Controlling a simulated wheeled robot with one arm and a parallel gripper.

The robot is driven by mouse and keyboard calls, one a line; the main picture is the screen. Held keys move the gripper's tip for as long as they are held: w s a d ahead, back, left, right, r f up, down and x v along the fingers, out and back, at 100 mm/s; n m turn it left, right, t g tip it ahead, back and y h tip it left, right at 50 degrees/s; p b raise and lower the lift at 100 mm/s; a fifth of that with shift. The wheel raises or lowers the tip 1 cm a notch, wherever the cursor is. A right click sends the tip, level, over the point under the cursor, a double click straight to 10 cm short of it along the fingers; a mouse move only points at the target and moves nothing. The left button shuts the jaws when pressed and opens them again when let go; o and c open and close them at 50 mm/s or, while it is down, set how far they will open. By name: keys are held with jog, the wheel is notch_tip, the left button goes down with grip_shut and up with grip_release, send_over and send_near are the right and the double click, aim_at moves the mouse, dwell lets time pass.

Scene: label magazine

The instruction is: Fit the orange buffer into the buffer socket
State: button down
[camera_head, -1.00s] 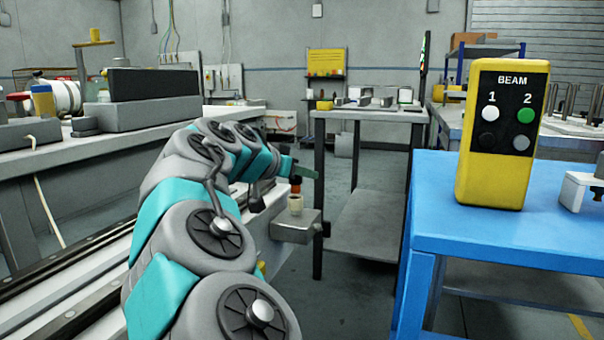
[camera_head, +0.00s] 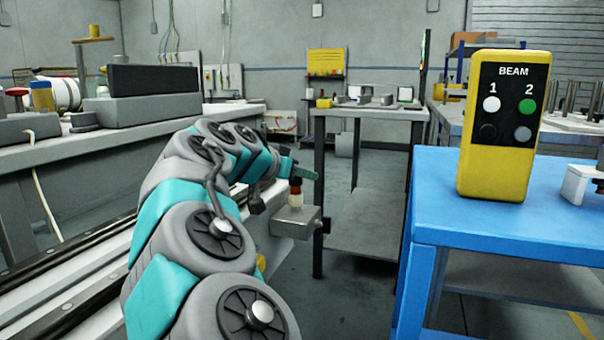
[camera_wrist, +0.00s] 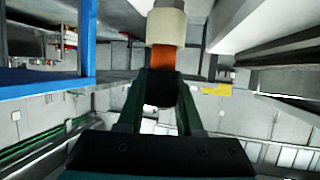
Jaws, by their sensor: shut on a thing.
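My gripper (camera_wrist: 161,82) is shut on the dark end of the orange buffer (camera_wrist: 163,57), between its two dark green fingers. The buffer's orange part meets a cream cylinder (camera_wrist: 167,27), which looks like the buffer socket. In the head view, the orange buffer (camera_head: 296,188) is upright under my gripper (camera_head: 297,175), and the cream cylinder (camera_head: 296,199) is directly below it, on a grey metal block (camera_head: 297,222). Buffer and cylinder look in line and touching. I cannot tell how deep the buffer sits, as the cylinder hides its far end.
A blue table (camera_head: 430,215) at the right carries a yellow BEAM box (camera_head: 496,170) with lamp 1 white and lamp 2 green. A grey workbench (camera_head: 75,140) runs along the left. A grey table (camera_head: 370,112) stands behind. Floor between the tables is clear.

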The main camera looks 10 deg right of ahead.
jog(key=shift+f+b, duration=0.8)
jog(key=shift+f, duration=0.3)
jog(key=shift+c, duration=2.4)
grip_release()
jog(key=shift+a+r, duration=0.1)
jog(key=v, duration=0.7)
jog(key=shift+s+a+r+p, duration=0.15)
jog(key=shift+s+a+p, duration=0.05)
jog(key=shift+p, duration=0.1)
